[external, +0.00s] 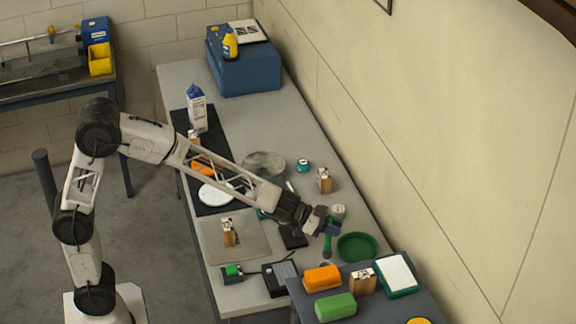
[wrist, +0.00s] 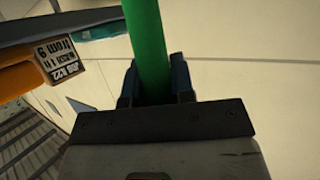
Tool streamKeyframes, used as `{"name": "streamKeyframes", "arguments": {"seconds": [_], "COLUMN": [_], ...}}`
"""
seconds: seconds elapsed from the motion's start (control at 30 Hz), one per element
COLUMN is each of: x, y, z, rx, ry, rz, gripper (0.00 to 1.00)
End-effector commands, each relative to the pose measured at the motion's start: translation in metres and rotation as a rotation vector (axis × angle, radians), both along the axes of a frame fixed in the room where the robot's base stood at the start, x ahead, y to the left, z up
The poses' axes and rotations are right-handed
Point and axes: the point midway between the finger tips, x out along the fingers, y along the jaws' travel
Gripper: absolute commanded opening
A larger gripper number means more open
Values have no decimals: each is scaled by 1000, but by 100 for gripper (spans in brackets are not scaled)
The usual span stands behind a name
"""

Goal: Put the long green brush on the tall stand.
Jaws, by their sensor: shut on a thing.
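My gripper (external: 322,222) is shut on the long green brush, above the right side of the bench. In the wrist view, the brush's green shaft (wrist: 148,40) sits between the fingers (wrist: 155,85) and runs out of the top of the picture. In the external view, a green length of it (external: 328,243) shows just below the fingers; its ends are hard to make out. A raised dark blue surface (external: 395,308) stands at the front right, higher than the bench; I cannot tell if it is the tall stand.
On the raised surface are an orange block (external: 322,278), a green block (external: 336,307), a labelled box (external: 363,282) and a white-topped tray (external: 396,275). A green bowl (external: 357,246) lies right of my gripper. The wall (external: 420,160) runs close along the bench's right side.

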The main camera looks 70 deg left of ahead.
Motion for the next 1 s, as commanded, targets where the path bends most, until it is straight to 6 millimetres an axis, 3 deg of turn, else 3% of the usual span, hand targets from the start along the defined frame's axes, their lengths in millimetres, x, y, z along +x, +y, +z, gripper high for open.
{"name": "streamKeyframes", "arguments": {"seconds": [0.17,0.37,0.8,1.0], "x": [2,11,44,52], "y": [-3,-19,-91,-115], "z": [2,15,75,94], "rx": [0,0,-2,-3], "ry": [0,-2,-2,-1], "rz": [0,2,36,59], "gripper": [0,0,0,0]}}
